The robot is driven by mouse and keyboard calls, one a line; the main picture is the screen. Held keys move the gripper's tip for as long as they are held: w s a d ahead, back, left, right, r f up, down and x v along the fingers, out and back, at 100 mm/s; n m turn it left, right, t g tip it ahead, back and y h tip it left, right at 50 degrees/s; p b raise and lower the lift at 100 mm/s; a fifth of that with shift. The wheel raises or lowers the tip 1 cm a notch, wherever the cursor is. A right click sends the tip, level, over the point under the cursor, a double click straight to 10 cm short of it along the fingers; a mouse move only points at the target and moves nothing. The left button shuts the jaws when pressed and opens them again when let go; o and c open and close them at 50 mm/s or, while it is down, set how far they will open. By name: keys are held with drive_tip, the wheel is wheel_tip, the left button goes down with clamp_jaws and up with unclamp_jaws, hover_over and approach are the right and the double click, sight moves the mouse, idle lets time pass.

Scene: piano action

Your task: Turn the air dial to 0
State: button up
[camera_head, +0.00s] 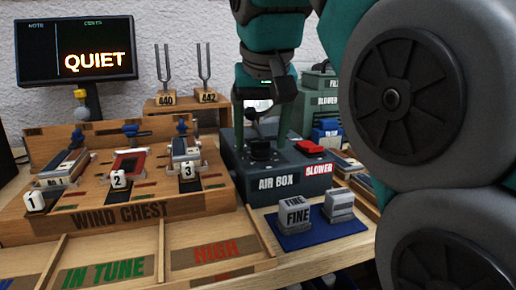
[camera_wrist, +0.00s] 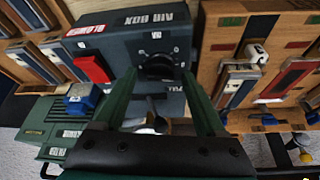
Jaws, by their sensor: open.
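The dark grey air box (camera_head: 300,178) stands right of the wind chest, with a black round air dial (camera_head: 262,152) on its top. In the wrist view the dial (camera_wrist: 157,66) sits between the tips of my two green fingers, with small white labels around it. The label nearest my palm looks like FULL; the others are too small to read surely. My gripper (camera_wrist: 160,76) is open, pointing down, one finger on each side of the dial. I cannot tell whether the fingers touch it. My gripper (camera_head: 262,135) partly hides the dial in the head view.
A red blower switch (camera_head: 310,147) is beside the dial on the box. The wind chest (camera_head: 120,215) with numbered blocks lies left. FINE weights (camera_head: 294,214) stand on a blue mat in front. Tuning forks (camera_head: 167,80) stand behind. A screen (camera_head: 76,50) reads QUIET.

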drive_tip(key=shift+f, duration=0.15)
clamp_jaws()
idle(0.6)
